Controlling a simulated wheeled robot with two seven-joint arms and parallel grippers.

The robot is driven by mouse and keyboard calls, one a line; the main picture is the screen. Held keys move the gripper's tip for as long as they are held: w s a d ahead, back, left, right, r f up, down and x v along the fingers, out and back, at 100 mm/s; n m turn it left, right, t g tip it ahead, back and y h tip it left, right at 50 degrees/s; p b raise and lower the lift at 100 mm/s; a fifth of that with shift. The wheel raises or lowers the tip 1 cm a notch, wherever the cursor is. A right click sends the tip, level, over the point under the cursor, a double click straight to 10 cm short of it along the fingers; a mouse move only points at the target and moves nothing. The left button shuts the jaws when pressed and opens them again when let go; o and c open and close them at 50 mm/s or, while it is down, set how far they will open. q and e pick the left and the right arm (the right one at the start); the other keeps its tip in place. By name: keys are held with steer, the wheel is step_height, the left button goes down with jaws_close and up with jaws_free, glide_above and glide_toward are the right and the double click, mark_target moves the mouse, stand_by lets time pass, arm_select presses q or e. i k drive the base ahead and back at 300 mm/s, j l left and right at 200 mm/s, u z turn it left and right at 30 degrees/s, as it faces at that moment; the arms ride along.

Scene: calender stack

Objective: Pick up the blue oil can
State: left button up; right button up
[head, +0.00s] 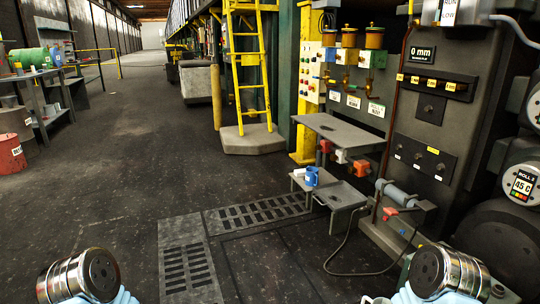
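A small blue can (312,176), which looks like the oil can, stands upright on a low grey metal step (340,195) right of the middle of the head view. A small white item sits close beside it on the left. Nothing of mine touches the can. Round metal links of my two arms show at the bottom left and bottom right corners. Neither gripper's fingers can be made out, and both arms are well short of the can.
A taller grey table (338,131) stands just behind the step, beside the machine panel (430,100). A dark cable (345,268) lies on the floor. A yellow ladder (247,65) stands farther back. A workbench (40,85) and red drum (11,153) are at left. The middle floor is clear.

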mark_target(312, 177)
steer(key=i+j+u, duration=0.1)
steer(key=i, duration=1.1)
steer(key=i+j, duration=0.1)
steer(key=i, duration=1.1)
steer(key=i+l+z, duration=0.1)
steer(key=i+z, duration=0.25)
steer(key=i, duration=0.4)
steer(key=i+j+z, duration=0.1)
steer(key=i+z, duration=0.25)
steer(key=i, duration=0.4)
